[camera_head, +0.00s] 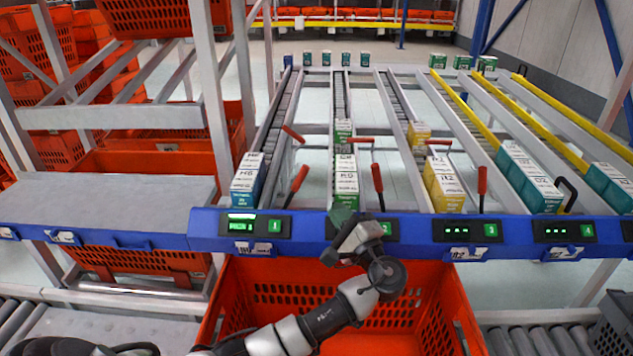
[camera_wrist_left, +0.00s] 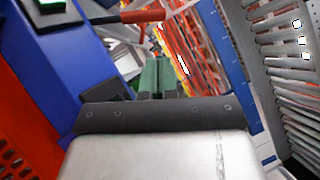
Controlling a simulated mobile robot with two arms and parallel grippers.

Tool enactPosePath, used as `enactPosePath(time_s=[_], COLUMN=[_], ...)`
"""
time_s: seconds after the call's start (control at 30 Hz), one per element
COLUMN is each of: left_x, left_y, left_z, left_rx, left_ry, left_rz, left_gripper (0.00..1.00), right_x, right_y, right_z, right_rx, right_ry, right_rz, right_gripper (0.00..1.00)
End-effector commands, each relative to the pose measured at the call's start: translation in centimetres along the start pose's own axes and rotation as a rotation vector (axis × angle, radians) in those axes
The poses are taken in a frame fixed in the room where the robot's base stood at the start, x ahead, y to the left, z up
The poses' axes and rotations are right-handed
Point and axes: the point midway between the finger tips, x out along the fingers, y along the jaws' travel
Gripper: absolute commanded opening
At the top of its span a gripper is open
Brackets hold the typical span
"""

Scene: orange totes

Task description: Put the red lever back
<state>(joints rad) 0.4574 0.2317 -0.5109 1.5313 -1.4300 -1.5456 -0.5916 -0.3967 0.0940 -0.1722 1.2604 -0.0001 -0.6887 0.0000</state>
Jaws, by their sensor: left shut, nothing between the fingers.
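Several red levers stand along the lanes of the sloped rack: one left of centre (camera_head: 297,181), one near the centre (camera_head: 377,178) and one at the right (camera_head: 482,181). A red lever handle also shows at the top of the left wrist view (camera_wrist_left: 143,16). My left gripper (camera_head: 343,215) is at the blue front rail, below and left of the central lever. Its green fingers (camera_wrist_left: 153,76) are together with nothing between them, apart from the lever handle in the wrist view. My right gripper is not in view.
Boxes stand at the lane fronts, including a green-and-white one (camera_head: 345,182) and a yellow one (camera_head: 443,186). The blue rail (camera_head: 400,232) carries lit displays. An orange tote (camera_head: 280,292) sits beneath it under my left arm. A bare grey shelf (camera_head: 110,196) is at left.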

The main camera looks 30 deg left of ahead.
Motion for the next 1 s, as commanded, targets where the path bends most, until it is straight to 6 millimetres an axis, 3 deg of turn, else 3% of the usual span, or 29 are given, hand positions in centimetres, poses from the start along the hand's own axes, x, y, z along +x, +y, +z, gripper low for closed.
enactPosePath(time_s=[0.17, 0.5, 0.7, 1.0], left_x=[0.8, 6.6, 9.2, 10.1], left_y=[0.0, 0.0, 0.0, 0.1], left_z=[0.0, 0.1, 0.0, 0.0], left_rx=[0.000, 0.000, 0.000, -0.002], left_ry=[-0.001, -0.002, 0.000, 0.001], left_rz=[0.000, 0.000, 0.000, 0.002], left_gripper=[0.00, 0.00, 0.00, 0.00], right_x=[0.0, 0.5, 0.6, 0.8], right_y=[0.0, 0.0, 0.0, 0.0], right_z=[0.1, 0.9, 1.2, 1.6], right_rx=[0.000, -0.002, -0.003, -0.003], right_ry=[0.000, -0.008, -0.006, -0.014], right_rz=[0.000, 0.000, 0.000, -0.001], right_gripper=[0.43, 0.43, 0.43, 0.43])
